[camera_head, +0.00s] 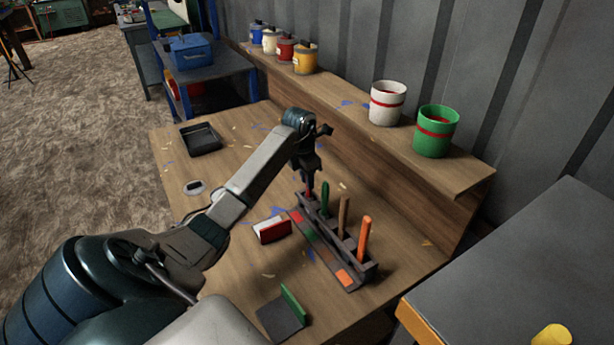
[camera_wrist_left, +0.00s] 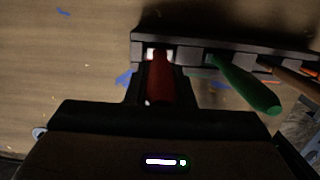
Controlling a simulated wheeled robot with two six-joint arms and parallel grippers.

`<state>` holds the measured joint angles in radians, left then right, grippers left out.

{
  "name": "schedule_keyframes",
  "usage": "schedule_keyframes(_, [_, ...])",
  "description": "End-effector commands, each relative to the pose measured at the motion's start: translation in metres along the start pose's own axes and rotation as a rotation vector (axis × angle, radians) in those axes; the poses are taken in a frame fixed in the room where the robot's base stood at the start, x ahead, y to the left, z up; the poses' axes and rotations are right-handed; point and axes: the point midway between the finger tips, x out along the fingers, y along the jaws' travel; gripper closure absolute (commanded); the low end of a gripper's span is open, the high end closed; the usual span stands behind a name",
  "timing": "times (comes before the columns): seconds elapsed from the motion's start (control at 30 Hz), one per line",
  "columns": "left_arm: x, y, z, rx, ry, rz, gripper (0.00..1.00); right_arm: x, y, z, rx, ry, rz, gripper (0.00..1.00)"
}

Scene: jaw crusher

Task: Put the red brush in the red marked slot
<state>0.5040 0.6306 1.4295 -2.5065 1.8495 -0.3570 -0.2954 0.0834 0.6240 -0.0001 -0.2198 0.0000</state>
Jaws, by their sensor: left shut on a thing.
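My left gripper (camera_head: 309,188) is above the far end of the dark brush rack (camera_head: 358,271) and is shut on the red brush (camera_head: 308,194). In the left wrist view the red handle (camera_wrist_left: 160,82) stands between the fingers, and its far end meets the rack (camera_wrist_left: 195,55) at the end slot. I cannot tell how deep it sits there. The red mark (camera_head: 296,216) lies beside that end of the rack. The green brush (camera_head: 325,198), brown brush (camera_head: 343,214) and orange brush (camera_head: 364,240) stand in other slots. My right gripper is not in view.
A grey pad (camera_head: 281,319) with a green piece is in front. A black tray (camera_head: 201,138) sits farther back. A raised shelf (camera_head: 400,141) with cans and two pots runs along the wall. The table's left part is mostly clear.

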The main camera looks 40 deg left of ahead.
Motion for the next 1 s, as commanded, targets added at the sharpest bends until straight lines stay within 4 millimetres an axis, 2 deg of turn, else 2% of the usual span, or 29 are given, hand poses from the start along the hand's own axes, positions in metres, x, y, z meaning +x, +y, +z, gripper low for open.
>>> schedule_keyframes(0.17, [0.001, 0.0, 0.0, 0.0, -0.001, 0.0, 1.0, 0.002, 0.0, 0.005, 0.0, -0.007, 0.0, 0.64])
schedule_keyframes(0.2, [0.002, 0.0, 0.0, 0.0, -0.001, 0.0, 0.77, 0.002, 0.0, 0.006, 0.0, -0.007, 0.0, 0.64])
schedule_keyframes(0.3, [0.001, 0.0, 0.0, 0.0, 0.0, 0.0, 0.57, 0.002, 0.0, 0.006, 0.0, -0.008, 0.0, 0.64])
schedule_keyframes(0.63, [-0.002, 0.0, 0.0, 0.0, 0.0, -0.001, 0.57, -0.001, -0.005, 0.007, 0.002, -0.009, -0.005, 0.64])
schedule_keyframes(0.73, [-0.008, 0.0, 0.001, 0.001, -0.003, 0.001, 0.57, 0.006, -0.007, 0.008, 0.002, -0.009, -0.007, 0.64])
schedule_keyframes(0.97, [-0.05, 0.001, 0.001, 0.001, -0.006, 0.004, 0.57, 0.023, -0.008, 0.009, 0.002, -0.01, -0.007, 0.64])
schedule_keyframes(1.0, [-0.066, 0.001, 0.001, 0.0, -0.003, 0.002, 0.57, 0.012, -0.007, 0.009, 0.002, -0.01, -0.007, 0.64])
